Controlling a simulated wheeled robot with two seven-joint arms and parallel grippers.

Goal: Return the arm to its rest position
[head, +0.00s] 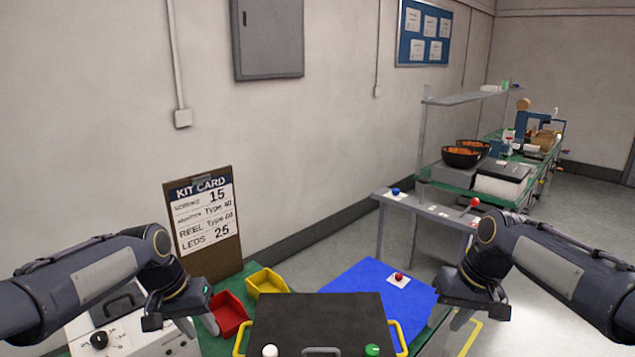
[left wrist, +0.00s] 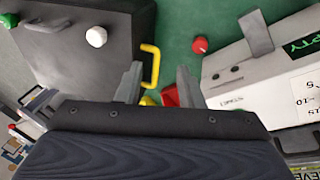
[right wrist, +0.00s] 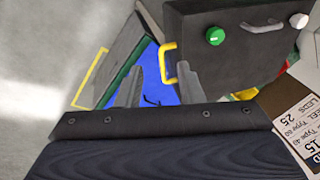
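My left gripper (head: 176,306) hangs above the left part of the bench, near a red bin. In the left wrist view its two fingers (left wrist: 157,88) are apart with nothing between them. My right gripper (head: 474,303) is above the right edge of the bench, beside the blue mat. In the right wrist view its fingers (right wrist: 149,90) are apart and empty. Both arms are bent, with the grippers held in front of me on either side of a dark box.
The dark box (head: 318,312) with yellow handles stands at the front middle. A red bin (head: 229,313), a yellow bin (head: 266,283), a kit card board (head: 204,222) and a grey-white device (head: 125,335) are to the left. A blue mat (head: 372,276) lies right. A side table (head: 428,211) stands behind.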

